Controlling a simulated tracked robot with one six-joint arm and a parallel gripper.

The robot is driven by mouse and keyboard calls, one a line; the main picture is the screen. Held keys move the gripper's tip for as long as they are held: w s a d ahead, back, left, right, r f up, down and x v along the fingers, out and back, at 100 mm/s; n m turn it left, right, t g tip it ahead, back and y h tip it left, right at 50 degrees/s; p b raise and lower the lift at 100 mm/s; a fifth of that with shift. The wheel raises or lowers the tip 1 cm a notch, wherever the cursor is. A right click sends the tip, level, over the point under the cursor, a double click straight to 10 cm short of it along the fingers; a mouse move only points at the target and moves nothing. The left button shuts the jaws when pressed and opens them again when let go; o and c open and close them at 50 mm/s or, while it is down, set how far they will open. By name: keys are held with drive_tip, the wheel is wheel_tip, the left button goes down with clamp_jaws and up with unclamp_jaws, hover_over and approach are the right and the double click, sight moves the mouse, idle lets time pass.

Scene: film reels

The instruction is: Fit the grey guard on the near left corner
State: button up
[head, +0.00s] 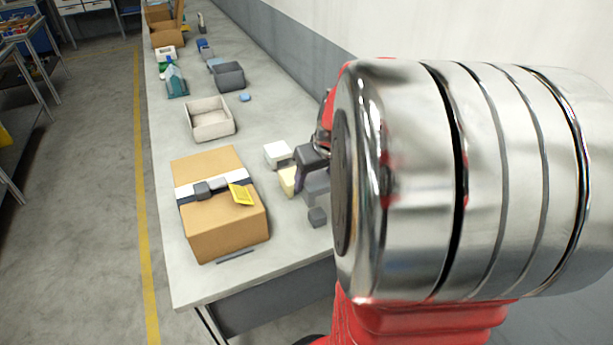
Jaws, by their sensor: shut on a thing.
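A brown cardboard box (222,228) stands on the near part of the bench, with a white and dark band (184,192) across its top. A small grey piece (202,190) sits on the band, and a yellow piece (240,194) lies at its right end. My gripper (303,186) is right of the box, among small blocks, partly hidden by my arm. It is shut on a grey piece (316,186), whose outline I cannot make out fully. A separate dark grey block (317,217) stands just nearer. I cannot tell which grey piece is the guard.
A white block (277,154) and a pale yellow block (287,180) stand beside my gripper. A dark strip (235,257) lies in front of the box. An open beige tray (190,122) and a dark grey bin (229,77) are farther back. The wall bounds the bench's right side.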

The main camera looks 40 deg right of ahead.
drive_tip(key=shift+w+r, duration=0.1)
drive_tip(key=shift+r, duration=0.05)
drive_tip(key=w+a+r+n+y, duration=0.1)
drive_tip(key=w+a+r, duration=0.25)
drive_tip(key=w, duration=0.35)
drive_tip(key=w+a+r+n, duration=0.1)
drive_tip(key=w+a+r, duration=0.25)
drive_tip(key=w, duration=0.45)
drive_tip(key=w+a+n, duration=0.2)
drive_tip(key=w+a, duration=0.2)
drive_tip(key=a, duration=0.6)
drive_tip(key=w+a+n+y, duration=0.1)
drive_tip(key=w+a, duration=0.4)
drive_tip(key=a, duration=0.5)
drive_tip(key=shift+a+f+n+y, duration=0.15)
drive_tip(key=shift+a+n+y, duration=0.2)
drive_tip(key=shift+n, duration=0.45)
